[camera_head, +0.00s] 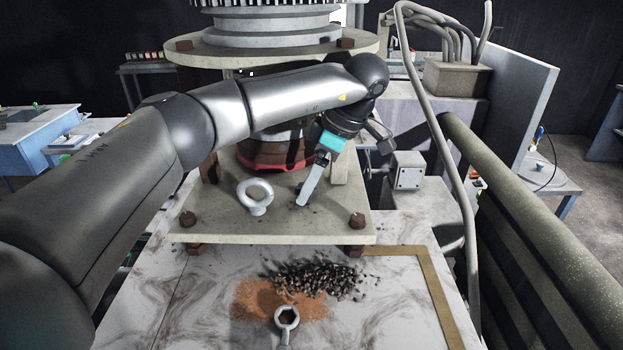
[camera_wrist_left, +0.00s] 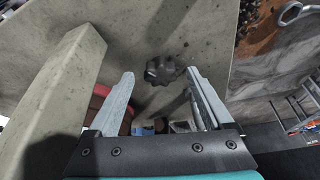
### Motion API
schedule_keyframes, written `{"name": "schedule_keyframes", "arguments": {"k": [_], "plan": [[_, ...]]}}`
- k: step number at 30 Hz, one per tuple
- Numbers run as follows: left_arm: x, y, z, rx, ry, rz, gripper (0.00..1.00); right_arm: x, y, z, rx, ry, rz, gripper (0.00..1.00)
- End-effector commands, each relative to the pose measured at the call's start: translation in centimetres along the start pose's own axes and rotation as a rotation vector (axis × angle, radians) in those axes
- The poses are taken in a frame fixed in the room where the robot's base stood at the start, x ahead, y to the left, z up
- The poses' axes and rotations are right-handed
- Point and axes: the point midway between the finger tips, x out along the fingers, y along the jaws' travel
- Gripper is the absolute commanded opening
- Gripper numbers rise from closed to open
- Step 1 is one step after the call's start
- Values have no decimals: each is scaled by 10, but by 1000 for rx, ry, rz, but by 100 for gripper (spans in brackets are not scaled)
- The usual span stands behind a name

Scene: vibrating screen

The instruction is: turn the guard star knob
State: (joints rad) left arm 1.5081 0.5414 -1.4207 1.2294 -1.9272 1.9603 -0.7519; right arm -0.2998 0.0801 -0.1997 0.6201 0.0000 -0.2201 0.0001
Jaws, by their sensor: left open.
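The dark star knob (camera_wrist_left: 160,70) sits on a grey plate (camera_wrist_left: 190,30) in the left wrist view. My left gripper (camera_wrist_left: 159,76) is open, with one finger to each side of the knob in that picture. I cannot tell how far the fingertips are from it, and no contact shows. In the head view my left gripper (camera_head: 304,200) points down over the machine's lower plate (camera_head: 225,220). I cannot make out the star knob in the head view. My right gripper is not in view.
An eye bolt (camera_head: 256,195) stands on the lower plate left of the gripper. A grey box (camera_head: 407,171) and a bent pipe (camera_head: 445,130) are to the right. Dark gravel (camera_head: 318,279) and a ring-ended wrench (camera_head: 286,318) lie on the marbled surface in front.

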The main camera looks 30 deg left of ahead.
Motion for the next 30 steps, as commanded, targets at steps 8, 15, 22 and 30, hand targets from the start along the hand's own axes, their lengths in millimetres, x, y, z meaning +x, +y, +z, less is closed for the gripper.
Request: {"name": "schedule_keyframes", "arguments": {"k": [8, 15, 22, 30], "plan": [[-18, 1, 1, 1, -1, 5, 84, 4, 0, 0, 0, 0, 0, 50], [-66, 1, 0, -1, 1, 6, 84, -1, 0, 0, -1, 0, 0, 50], [-113, 1, 0, -2, 2, 5, 84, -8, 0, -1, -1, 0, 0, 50], [-148, 0, 0, -1, 1, 1, 84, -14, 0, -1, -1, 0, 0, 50]]}}
